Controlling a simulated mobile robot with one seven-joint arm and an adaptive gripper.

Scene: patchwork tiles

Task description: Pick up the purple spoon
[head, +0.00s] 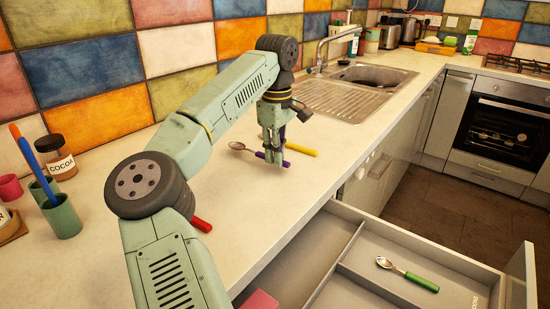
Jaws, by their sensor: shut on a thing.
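The purple spoon (260,155) is near the middle of the worktop, left of the sink. Its metal bowl points left and its purple handle runs right into my gripper (274,160). My gripper points down and is shut on the handle. The fingers hide part of the handle, and its end shows just right of them. I cannot tell whether the spoon still touches the worktop.
A yellow-handled utensil (301,149) lies close on the right, and a red handle (202,224) lies nearer. An open drawer (350,279) below holds a green-handled spoon (408,274). A cocoa jar (55,157) and a green cup (62,218) stand left. The sink (372,76) is behind.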

